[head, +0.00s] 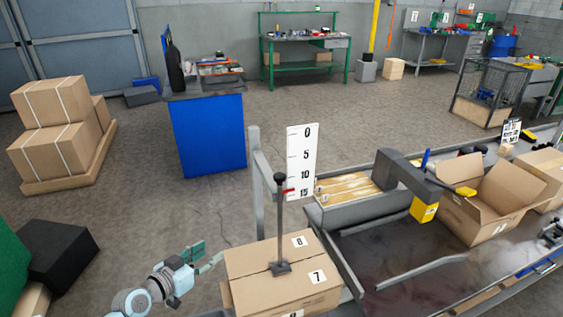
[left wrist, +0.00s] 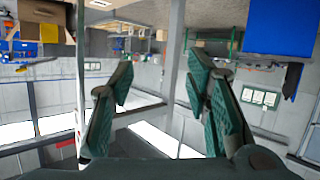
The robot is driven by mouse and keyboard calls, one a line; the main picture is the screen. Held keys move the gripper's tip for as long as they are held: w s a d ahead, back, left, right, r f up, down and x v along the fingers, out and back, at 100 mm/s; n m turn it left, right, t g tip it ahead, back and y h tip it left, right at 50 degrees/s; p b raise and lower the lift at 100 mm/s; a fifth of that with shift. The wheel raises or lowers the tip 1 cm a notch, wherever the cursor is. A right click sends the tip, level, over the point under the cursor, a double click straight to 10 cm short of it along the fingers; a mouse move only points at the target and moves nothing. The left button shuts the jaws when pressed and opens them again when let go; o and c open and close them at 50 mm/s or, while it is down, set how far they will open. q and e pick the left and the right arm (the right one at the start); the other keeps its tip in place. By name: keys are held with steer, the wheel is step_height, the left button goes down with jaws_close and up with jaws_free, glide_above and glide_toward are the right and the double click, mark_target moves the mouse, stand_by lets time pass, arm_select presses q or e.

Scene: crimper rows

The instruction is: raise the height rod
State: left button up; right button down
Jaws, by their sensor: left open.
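The height rod (head: 280,225) is a thin grey upright rod with a dark knob on top. Its flat foot rests on a closed cardboard box (head: 262,262) with labels 7 and 8. A red pointer (head: 289,191) near its top is by the 15 mark of the white scale board (head: 301,150), which reads 0 at the top. My left gripper (head: 208,258) is open and empty, left of the box and apart from the rod. In the left wrist view its two green-padded fingers (left wrist: 160,100) are spread with nothing between them. My right gripper is not seen.
A grey post frame (head: 258,170) stands behind the rod. To the right are a wooden-slatted unit (head: 350,190), a yellow-tipped dark arm (head: 424,208) and an open carton (head: 480,222). A blue cabinet (head: 212,135) stands behind.

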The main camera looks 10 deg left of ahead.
arm_select(q)
steer(key=w+d+r+m+t+h, duration=0.1)
steer(key=d+r+m+h, duration=0.2)
steer(key=r, duration=0.9)
steer(key=m+h+p, duration=0.2)
steer(key=h, duration=0.2)
glide_toward(275, 177)
steer(key=p+x, duration=0.2)
steer(key=x, duration=0.8)
steer(key=shift+w+d, duration=0.25)
steer(key=shift+d, duration=0.1)
steer(key=shift+w+d, duration=0.15)
steer(key=shift+w, duration=0.1)
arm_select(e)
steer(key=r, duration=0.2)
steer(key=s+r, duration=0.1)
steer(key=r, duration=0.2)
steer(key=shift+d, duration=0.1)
arm_select(q)
jaws_close()
